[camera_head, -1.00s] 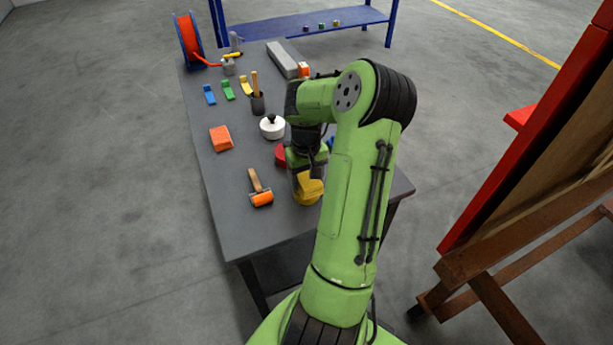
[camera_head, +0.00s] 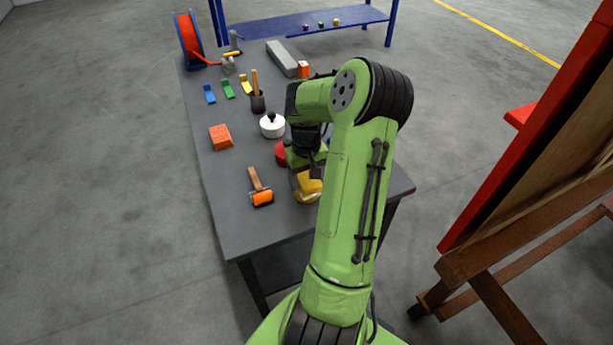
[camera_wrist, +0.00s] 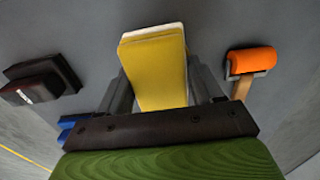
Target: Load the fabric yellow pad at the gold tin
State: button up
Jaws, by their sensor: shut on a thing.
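The yellow pad (camera_wrist: 157,68) is a block with a pale white layer along its far edge. In the wrist view it sits between the two grey fingers of my gripper (camera_wrist: 163,88), which is shut on it. In the head view my gripper (camera_head: 306,172) is low over the near right part of the table, partly behind my arm. Yellow and gold surfaces (camera_head: 308,188) show just below it there. I cannot clearly separate the pad from the gold tin in that view. No tin rim shows in the wrist view; the pad's underside is hidden.
An orange roller (camera_head: 262,197) lies left of my gripper on the grey table (camera_head: 235,220). A red round thing (camera_head: 281,152), a white lidded pot (camera_head: 272,125) and an orange block (camera_head: 220,137) are farther back. A dark block (camera_wrist: 45,73) shows left in the wrist view.

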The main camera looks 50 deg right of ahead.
aim_at(307, 176)
dwell(0.3)
notch_tip(307, 176, up, 7)
jog(key=p, duration=0.6)
